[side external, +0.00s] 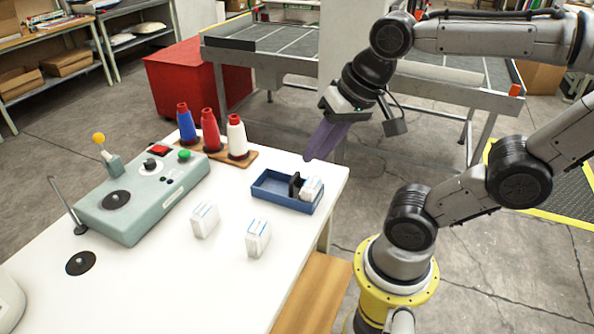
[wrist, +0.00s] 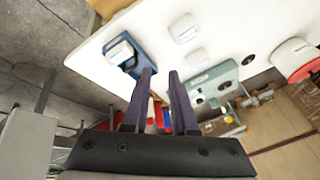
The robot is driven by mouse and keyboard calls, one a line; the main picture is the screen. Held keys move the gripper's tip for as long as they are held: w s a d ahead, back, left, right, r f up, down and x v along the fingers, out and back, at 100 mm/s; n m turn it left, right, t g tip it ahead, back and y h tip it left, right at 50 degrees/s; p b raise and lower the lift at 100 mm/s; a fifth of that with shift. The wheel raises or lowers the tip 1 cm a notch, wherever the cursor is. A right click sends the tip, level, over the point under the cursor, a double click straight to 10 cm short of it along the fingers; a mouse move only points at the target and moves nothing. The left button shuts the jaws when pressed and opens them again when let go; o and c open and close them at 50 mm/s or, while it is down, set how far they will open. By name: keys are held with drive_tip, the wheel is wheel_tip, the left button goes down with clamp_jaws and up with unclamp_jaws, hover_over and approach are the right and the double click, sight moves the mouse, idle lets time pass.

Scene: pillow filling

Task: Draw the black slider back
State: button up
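The black slider (side external: 295,185) stands upright across the inside of a blue tray (side external: 266,196) near the table's far right corner. A white box (side external: 312,188) sits in the tray to the right of the slider, close to it. The tray also shows in the wrist view (wrist: 137,68), where I cannot clearly make out the slider. My gripper (side external: 308,158) has long purple fingers and is above and behind the tray, apart from it. In the wrist view its fingers (wrist: 163,72) stand apart with nothing between them.
Two white boxes (side external: 205,219) (side external: 258,238) stand on the white table (side external: 175,285) in front of the tray. Blue, red and white cones (side external: 210,130) stand on a wooden base left of it. A grey-green control box (side external: 140,195) fills the left side. The front tabletop is largely clear.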

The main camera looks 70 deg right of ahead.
drive_tip(key=w+d+r+m+g, duration=0.1)
drive_tip(key=w+d+m, duration=0.3)
drive_tip(key=m, duration=0.3)
drive_tip(key=m+g, duration=0.2)
drive_tip(key=m, duration=0.2)
approach(295, 175)
drive_tip(key=f, duration=0.5)
drive_tip(key=w+f, duration=0.1)
drive_tip(key=f, duration=0.1)
drive_tip(key=shift+w+f, duration=0.1)
drive_tip(key=shift+f, duration=0.2)
clamp_jaws()
idle(0.5)
